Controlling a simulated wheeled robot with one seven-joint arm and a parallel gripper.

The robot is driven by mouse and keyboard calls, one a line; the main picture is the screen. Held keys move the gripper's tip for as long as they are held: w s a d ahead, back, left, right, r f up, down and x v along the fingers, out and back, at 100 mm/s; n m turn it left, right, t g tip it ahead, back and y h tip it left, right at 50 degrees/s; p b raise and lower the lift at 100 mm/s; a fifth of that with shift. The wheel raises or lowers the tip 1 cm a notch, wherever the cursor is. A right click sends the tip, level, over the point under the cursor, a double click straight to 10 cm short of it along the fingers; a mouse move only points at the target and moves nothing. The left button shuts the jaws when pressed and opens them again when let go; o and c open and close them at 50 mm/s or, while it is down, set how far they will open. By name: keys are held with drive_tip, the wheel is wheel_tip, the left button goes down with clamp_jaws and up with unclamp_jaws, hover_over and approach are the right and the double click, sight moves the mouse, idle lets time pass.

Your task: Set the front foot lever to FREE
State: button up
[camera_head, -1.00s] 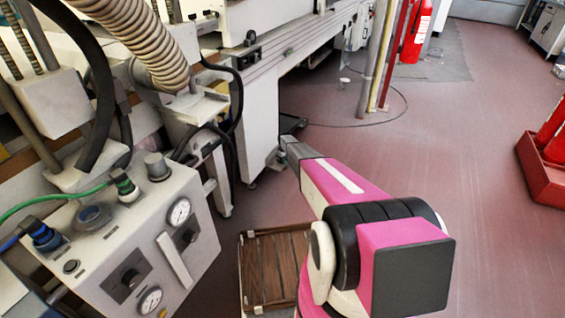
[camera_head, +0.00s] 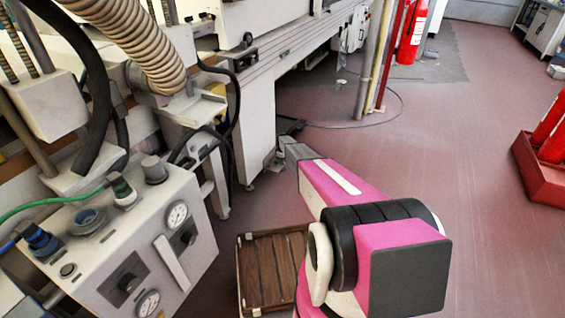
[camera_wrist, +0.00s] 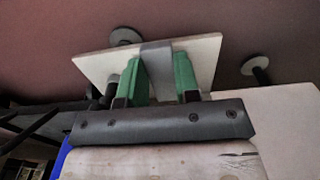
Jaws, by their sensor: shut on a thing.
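In the wrist view, my gripper (camera_wrist: 161,85) has its two green fingers on either side of a grey bar (camera_wrist: 157,57), which I take to be the front foot lever. The fingers are shut on it. The bar lies across a pale plate (camera_wrist: 97,62). The bar's lower end is hidden between the fingers. No FREE marking can be read, so its setting cannot be told. In the head view, my gripper (camera_head: 281,150) reaches down by the foot of the machine's near leg (camera_head: 255,125). The lever is too small or hidden to make out there.
Round dark feet show beside the plate (camera_wrist: 125,37) and to its right (camera_wrist: 257,66). A gauge panel (camera_head: 120,262) stands at left, with a slatted wooden crate (camera_head: 241,285) beside my arm. Poles (camera_head: 366,70) and a cable (camera_head: 385,118) lie beyond.

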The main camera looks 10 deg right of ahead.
drive_tip(key=o, duration=0.9)
wheel_tip(320, 180, up, 11)
drive_tip(key=shift+f, duration=0.1)
drive_tip(key=s+a+r+m, duration=0.2)
drive_tip(key=s+r, duration=0.8)
drive_tip(key=s, duration=0.9)
drive_tip(key=s+a+r+m, duration=0.2)
drive_tip(key=s+r+m, duration=0.3)
drive_tip(key=s+r, duration=0.6)
drive_tip(key=s+a+r+m, duration=0.2)
drive_tip(key=s+r, duration=0.8)
drive_tip(key=s, duration=1.8)
drive_tip(key=shift+r+m, duration=0.15)
drive_tip(key=shift+m, duration=0.85)
